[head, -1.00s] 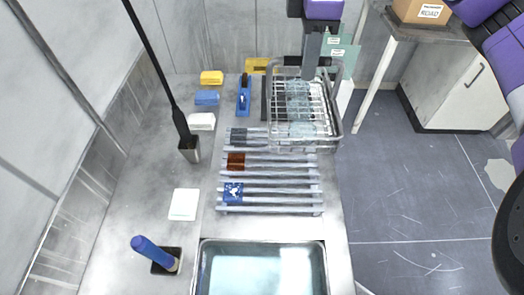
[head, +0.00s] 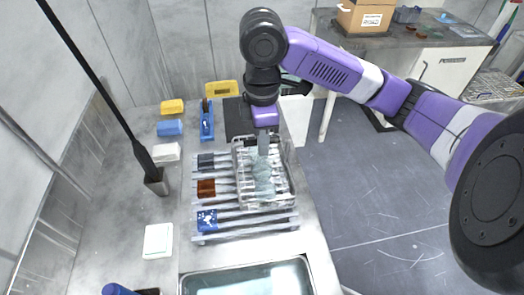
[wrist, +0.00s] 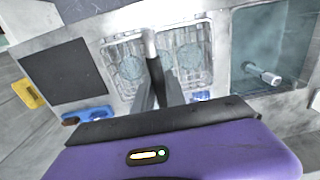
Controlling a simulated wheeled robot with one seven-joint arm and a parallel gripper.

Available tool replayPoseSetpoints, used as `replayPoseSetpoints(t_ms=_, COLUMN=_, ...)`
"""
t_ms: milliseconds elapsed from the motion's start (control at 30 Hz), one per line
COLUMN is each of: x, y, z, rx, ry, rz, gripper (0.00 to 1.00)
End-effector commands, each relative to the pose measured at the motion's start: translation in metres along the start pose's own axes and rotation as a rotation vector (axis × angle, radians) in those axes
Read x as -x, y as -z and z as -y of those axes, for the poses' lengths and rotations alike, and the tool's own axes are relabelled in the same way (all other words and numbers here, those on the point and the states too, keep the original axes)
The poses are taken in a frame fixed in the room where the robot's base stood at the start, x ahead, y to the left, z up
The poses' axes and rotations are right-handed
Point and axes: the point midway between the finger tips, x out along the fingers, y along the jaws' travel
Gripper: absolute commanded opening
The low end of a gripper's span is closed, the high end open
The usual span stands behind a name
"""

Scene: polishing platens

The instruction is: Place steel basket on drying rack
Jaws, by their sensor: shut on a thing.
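The steel basket (head: 286,186) is a wire basket with pale, clear bluish pieces inside. It appears level over the right part of the drying rack (head: 243,232), a set of grey slats. I cannot tell whether its bottom touches the slats. My gripper (head: 263,153) points down and is shut on the middle of the basket. In the wrist view my gripper (wrist: 151,42) closes on a bar between the two halves of the basket (wrist: 190,35). The basket and my gripper hide part of the rack.
A water-filled sink (head: 245,280) lies in front of the rack. Small dark, brown and blue blocks (head: 207,220) lie along the rack's left side. A blue tool (head: 207,122) and a dark mat (head: 237,118) lie behind. A tall dark rod in a steel holder (head: 156,182) stands left.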

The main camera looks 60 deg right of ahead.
Motion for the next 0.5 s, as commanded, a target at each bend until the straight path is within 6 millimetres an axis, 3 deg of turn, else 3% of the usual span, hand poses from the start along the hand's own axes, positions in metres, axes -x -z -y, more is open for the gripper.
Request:
replayPoseSetpoints(t_ms=300, x=-0.033, y=0.0, z=0.0, rx=-0.002, ry=0.001, rz=0.0, gripper=0.0)
replayPoseSetpoints(t_ms=500, x=-0.038, y=0.0, z=0.0, rx=0.0, ry=-0.001, rz=0.0, gripper=0.0)
